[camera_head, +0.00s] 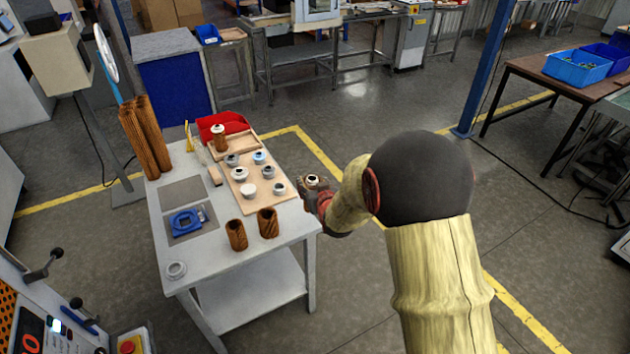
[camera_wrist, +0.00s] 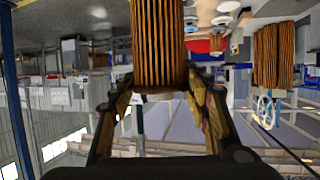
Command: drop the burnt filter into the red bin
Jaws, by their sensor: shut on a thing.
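My gripper (camera_head: 318,197) is just off the right edge of the workbench, beside the wooden board. It is shut on a brown pleated filter (camera_wrist: 158,42), whose pleated body stands between the fingers (camera_wrist: 162,80) in the wrist view. In the head view only its pale end cap with a dark centre (camera_head: 312,180) shows clearly; the arm and gripper hide the rest. I cannot tell burn marks on it. The red bin (camera_head: 222,122) sits at the far edge of the bench, apart from my gripper.
A wooden tray (camera_head: 236,152) with a capped brown filter (camera_head: 219,138) stands before the bin. A board (camera_head: 256,198) holds several small caps. Two short brown filters (camera_head: 236,235) stand at the front right; tall ones (camera_head: 150,135) stand back left. Floor right of the bench is open.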

